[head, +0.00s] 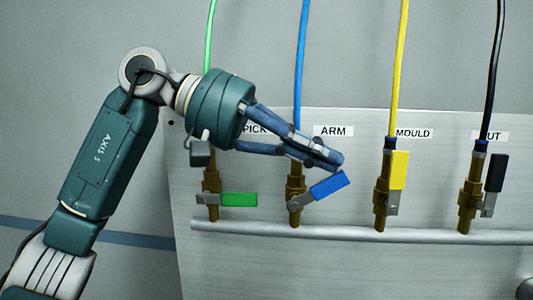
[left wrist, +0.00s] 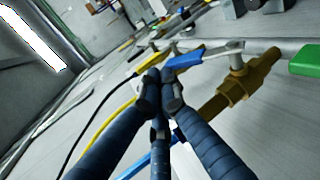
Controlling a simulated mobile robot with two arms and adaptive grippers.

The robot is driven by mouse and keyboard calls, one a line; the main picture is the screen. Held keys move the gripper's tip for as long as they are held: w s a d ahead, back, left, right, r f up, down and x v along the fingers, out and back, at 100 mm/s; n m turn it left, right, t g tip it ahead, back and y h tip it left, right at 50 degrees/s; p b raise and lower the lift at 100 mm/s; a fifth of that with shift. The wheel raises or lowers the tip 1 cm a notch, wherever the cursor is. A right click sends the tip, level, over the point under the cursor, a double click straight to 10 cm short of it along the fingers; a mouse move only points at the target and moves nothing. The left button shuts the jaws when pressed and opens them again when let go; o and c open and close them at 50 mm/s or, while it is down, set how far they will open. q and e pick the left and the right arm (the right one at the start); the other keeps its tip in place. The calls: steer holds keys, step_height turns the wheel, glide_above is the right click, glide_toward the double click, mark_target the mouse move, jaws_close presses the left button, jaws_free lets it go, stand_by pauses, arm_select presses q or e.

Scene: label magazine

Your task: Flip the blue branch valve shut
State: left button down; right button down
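The blue valve handle (head: 330,186) sits on a brass valve (head: 295,198) below the ARM label, under the blue hose. It is tilted, its free end up and to the right, nearer level than upright. My left gripper (head: 325,160) is just above the handle, its fingers drawn together with nothing between them. In the left wrist view the fingertips (left wrist: 163,88) come right up to the blue handle (left wrist: 185,60); I cannot tell whether they touch it. My right gripper is not in view.
The green handle (head: 239,199) to the left lies level across its valve. The yellow handle (head: 399,170) and black handle (head: 496,172) to the right stand upright. A horizontal pipe (head: 350,233) runs below the valves, and hoses rise above them.

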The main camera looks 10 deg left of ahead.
mark_target(349, 182)
arm_select(q)
steer(key=shift+d+f, duration=0.15)
steer(key=shift+d, duration=0.5)
steer(key=shift+d+f+y+p, duration=0.2)
steer(key=shift+y+p, duration=0.1)
steer(key=shift+y, duration=0.4)
steer(key=shift+d+f, duration=0.2)
steer(key=shift+f, duration=0.2)
steer(key=shift+d+f, duration=0.25)
steer(key=shift+d, duration=0.1)
steer(key=shift+d+f+b, duration=0.3)
steer(key=shift+f, duration=0.25)
steer(key=shift+d+f, duration=0.2)
steer(key=shift+f, duration=0.1)
